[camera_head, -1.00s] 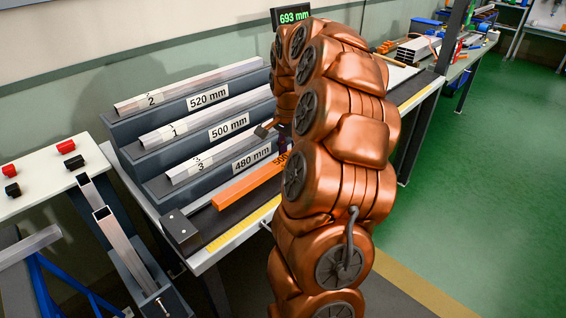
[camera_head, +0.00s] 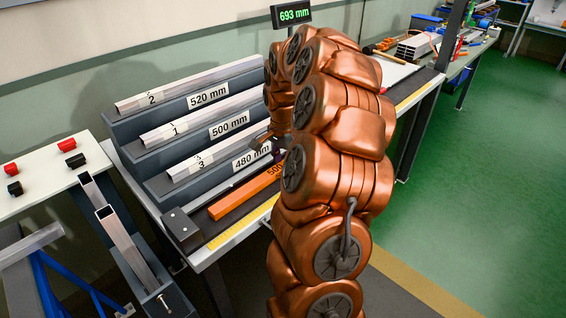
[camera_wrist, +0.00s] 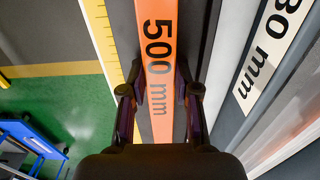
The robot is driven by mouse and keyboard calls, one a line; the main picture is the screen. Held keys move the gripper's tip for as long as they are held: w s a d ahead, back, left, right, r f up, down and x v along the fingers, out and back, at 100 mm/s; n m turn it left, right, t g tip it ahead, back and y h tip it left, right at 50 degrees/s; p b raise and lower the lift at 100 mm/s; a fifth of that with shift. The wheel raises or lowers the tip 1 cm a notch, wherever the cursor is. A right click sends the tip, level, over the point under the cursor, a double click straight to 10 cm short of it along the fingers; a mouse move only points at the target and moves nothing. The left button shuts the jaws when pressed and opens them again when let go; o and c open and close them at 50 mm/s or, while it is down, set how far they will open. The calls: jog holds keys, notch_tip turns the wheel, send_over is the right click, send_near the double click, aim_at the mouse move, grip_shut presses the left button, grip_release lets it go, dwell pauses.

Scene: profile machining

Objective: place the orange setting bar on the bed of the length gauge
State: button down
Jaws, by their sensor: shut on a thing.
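The orange setting bar (camera_head: 232,201), marked 500 mm, lies along the dark bed of the length gauge (camera_head: 206,226). Its near end is beside the black end block (camera_head: 181,229), with a small gap. I cannot tell whether the bar touches the bed or is just above it. In the wrist view the bar (camera_wrist: 155,25) runs between the two fingers of my gripper (camera_wrist: 158,82), which is shut on it. The bed's yellow scale (camera_wrist: 101,30) runs along the bar's left side. In the head view my arm hides the bar's far end.
A stepped grey rack (camera_head: 128,131) behind the bed holds metal profiles labelled 520, 500 and 480 mm. The gauge display (camera_head: 291,14) reads 693 mm. Green floor (camera_head: 470,200) is clear at right.

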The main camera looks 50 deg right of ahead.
jog(key=c, duration=0.8)
grip_release()
jog(key=shift+c, duration=0.2)
